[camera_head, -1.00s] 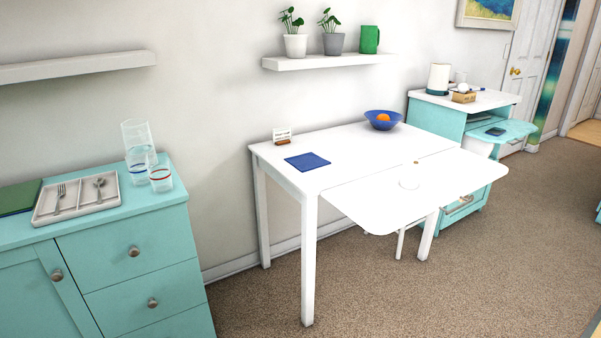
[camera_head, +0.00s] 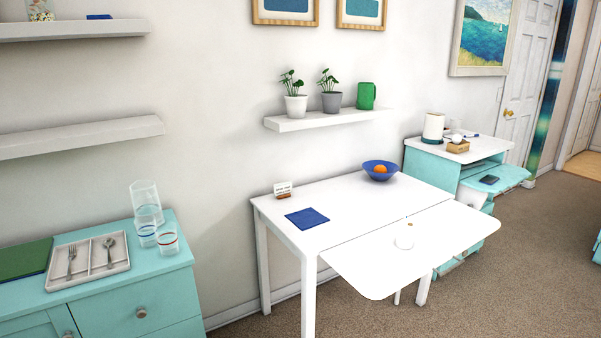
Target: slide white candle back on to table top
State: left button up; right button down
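A small white round thing, which looks like the white candle (camera_head: 404,242), is on the white drop leaf (camera_head: 370,268) at the front of the table. The leaf is raised and lies along the front edge of the white table top (camera_head: 345,204). A tiny brownish spot (camera_head: 409,224) shows just behind the candle, too small to make out. Neither of my grippers is in view.
On the table top are a blue napkin (camera_head: 307,218), a small card in a stand (camera_head: 283,190) and a blue bowl (camera_head: 381,170) with an orange fruit. A teal cabinet (camera_head: 112,283) with glasses and a cutlery tray stands left. Carpet in front is clear.

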aim_at(404, 235)
jog(key=i+l, duration=0.2)
jog(key=l, duration=0.15)
jog(key=i+l+u, duration=0.15)
jog(key=l, duration=0.2)
jog(key=i+l, duration=0.25)
jog(key=i+l+u, duration=0.1)
jog(key=l, duration=0.4)
jog(key=i+l, duration=0.25)
jog(key=i+l+u, duration=0.15)
jog(key=l, duration=0.35)
